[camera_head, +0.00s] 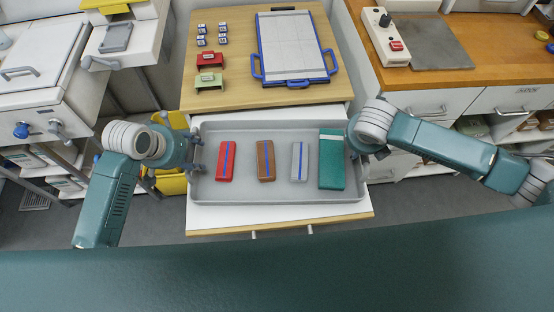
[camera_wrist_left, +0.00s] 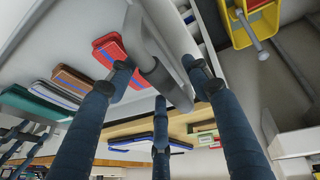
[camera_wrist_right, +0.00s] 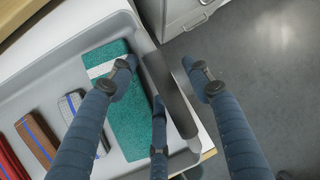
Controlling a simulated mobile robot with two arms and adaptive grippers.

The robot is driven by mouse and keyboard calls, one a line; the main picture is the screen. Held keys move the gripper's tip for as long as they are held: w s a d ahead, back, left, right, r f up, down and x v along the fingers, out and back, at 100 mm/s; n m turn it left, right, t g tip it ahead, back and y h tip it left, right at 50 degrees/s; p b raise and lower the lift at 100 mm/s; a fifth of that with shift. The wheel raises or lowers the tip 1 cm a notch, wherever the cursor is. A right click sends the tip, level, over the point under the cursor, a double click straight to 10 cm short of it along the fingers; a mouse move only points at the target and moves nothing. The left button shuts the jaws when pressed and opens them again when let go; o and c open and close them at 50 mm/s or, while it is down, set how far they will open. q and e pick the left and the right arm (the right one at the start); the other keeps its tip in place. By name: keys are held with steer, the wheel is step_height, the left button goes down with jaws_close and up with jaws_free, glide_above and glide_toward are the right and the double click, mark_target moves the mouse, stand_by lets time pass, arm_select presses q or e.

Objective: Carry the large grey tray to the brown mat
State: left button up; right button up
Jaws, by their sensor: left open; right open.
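The large grey tray (camera_head: 270,196) sits on a white pull-out surface, carrying a red folded item (camera_head: 226,161), a brown one (camera_head: 265,160), a light grey one (camera_head: 299,161) and a larger green one (camera_head: 331,162). My left gripper (camera_head: 196,152) is at the tray's left end. In the left wrist view its open fingers (camera_wrist_left: 159,72) lie on either side of the tray's handle (camera_wrist_left: 165,84). My right gripper (camera_head: 354,137) is at the right end. In the right wrist view its open fingers (camera_wrist_right: 163,70) straddle the dark handle (camera_wrist_right: 169,95). I see no brown mat.
Behind the tray, a wooden table (camera_head: 225,105) holds a blue-framed board (camera_head: 293,48), red and green holders and small labelled blocks. A wooden counter (camera_head: 463,72) with a grey mat (camera_head: 443,45) stands at the right. White equipment (camera_head: 40,75) stands at the left.

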arm_select(q)
jaws_close()
arm_select(e)
jaws_close()
arm_select(q)
steer(key=shift+w+r, duration=0.1)
steer(key=shift+r, duration=0.05)
arm_select(e)
steer(key=shift+w+r, duration=0.1)
steer(key=shift+r, duration=0.05)
